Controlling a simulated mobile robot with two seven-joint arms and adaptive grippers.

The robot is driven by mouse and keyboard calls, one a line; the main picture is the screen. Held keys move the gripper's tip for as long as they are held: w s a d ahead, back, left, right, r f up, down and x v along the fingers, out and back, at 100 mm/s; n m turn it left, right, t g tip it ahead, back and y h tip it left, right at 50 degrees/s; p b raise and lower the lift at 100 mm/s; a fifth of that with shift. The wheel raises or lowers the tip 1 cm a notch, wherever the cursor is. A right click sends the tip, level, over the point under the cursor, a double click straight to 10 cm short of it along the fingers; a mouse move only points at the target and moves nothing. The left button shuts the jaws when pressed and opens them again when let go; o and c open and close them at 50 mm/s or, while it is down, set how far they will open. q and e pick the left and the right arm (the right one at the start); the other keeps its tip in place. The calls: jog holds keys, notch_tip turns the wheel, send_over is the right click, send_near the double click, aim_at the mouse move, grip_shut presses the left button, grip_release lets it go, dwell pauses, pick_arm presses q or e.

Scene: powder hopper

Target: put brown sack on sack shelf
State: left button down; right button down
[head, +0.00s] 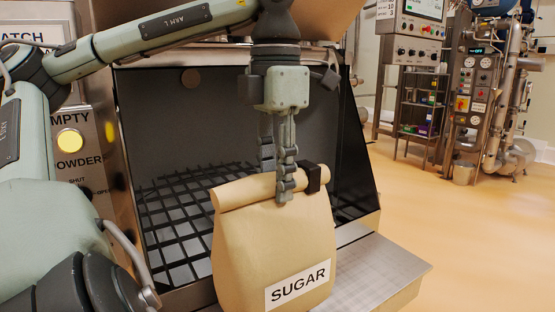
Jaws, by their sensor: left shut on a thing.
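A brown paper sack (268,245) with a rolled top and a white SUGAR label stands out in the lower middle of the head view, upright and slightly tilted. My left gripper (285,190) points down from above and is shut on the sack's rolled top. A black clip sits on the roll, right of the fingers. The sack is in front of the hopper opening and its steel ledge; its bottom is cut off by the frame edge, so I cannot tell whether it touches anything. No sack shelf is clearly identifiable. My right gripper is not in view.
The hopper has a black bar grate (180,235) inside dark walls. A steel ledge (385,268) juts out at the right. A panel with a yellow lamp (70,140) is at the left. Open orange floor (450,220) lies to the right, with a shelf rack (420,110) and machinery (475,95) behind.

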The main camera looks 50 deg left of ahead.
aim_at(276, 206)
pick_arm(q)
jog(key=shift+f, duration=0.95)
notch_tip(276, 206, down, 2)
jog(key=shift+b, duration=0.35)
jog(key=shift+f, duration=0.35)
jog(key=c, duration=1.6)
grip_release()
jog(key=shift+f, duration=0.15)
jog(key=o, duration=0.4)
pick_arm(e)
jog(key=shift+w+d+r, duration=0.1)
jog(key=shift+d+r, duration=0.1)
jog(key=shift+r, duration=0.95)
